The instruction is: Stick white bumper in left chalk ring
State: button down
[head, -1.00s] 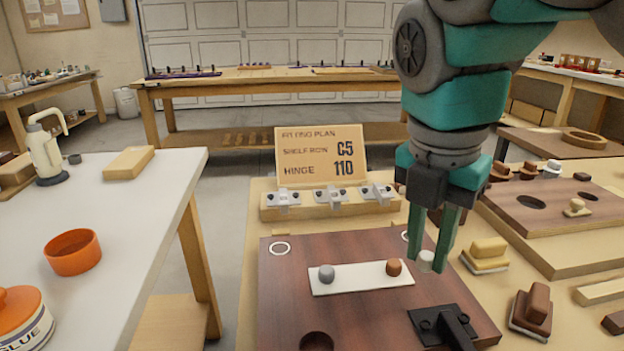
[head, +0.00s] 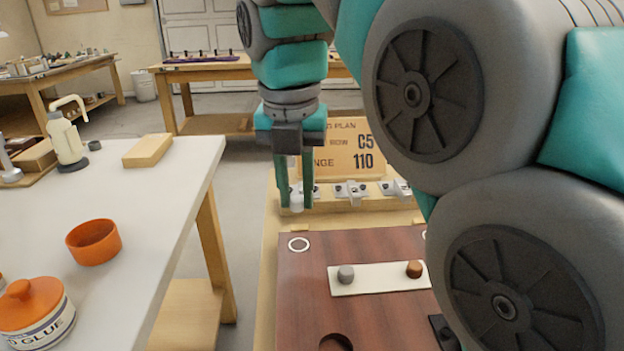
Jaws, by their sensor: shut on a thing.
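My gripper (head: 296,204) points down with its green fingers shut on the white bumper (head: 297,200), a small pale cylinder. The bumper shows just above the left chalk ring (head: 299,244) in the picture, apart from it. I cannot tell its exact height. The left ring is a white outline at the far left corner of the dark wood panel (head: 310,290), with bare wood inside. The right chalk ring (head: 425,236) is mostly hidden behind my arm.
A white table (head: 165,210) with an orange bowl (head: 93,242) is at left. My arm hides the right side.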

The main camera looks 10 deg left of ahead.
aim_at(299, 244)
jog(key=shift+f+b, duration=0.3)
jog(key=shift+f, duration=2.75)
jog(key=shift+p, duration=0.3)
jog(key=c, duration=1.2)
grip_release()
jog(key=shift+c, duration=0.2)
grip_shut()
jog(key=shift+f, duration=0.4)
